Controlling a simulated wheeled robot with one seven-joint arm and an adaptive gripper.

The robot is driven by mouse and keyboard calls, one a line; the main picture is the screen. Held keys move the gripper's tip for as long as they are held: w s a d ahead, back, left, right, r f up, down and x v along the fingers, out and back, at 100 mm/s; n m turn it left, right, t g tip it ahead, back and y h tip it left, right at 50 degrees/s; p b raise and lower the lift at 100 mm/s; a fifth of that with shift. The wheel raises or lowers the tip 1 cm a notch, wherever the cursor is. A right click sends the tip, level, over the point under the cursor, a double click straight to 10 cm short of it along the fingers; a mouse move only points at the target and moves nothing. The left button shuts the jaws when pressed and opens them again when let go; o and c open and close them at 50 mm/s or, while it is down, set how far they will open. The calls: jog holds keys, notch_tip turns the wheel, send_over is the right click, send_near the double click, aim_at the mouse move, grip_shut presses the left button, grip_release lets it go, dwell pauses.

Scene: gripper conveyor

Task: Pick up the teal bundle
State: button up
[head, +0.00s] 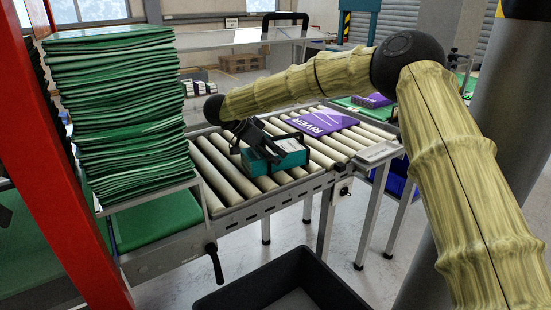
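The teal bundle (290,159) lies on the roller conveyor (227,178), near its front edge and left of the purple item. It shows teal sides and some white and dark parts. My gripper (262,146) is black and comes in from the upper left, right at the bundle's left and top side. Its dark fingers overlap the bundle in the picture and hide part of it. I cannot tell whether the fingers touch it, or whether they are open or shut.
A purple item with white letters (322,122) lies on the rollers behind the bundle. A tall stack of green sheets (123,120) stands at left beside a red post (62,170). An open black bin (335,286) stands on the floor in front.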

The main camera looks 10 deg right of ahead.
jog(key=shift+x, duration=0.8)
jog(key=c, duration=1.5)
jog(key=shift+o, duration=0.2)
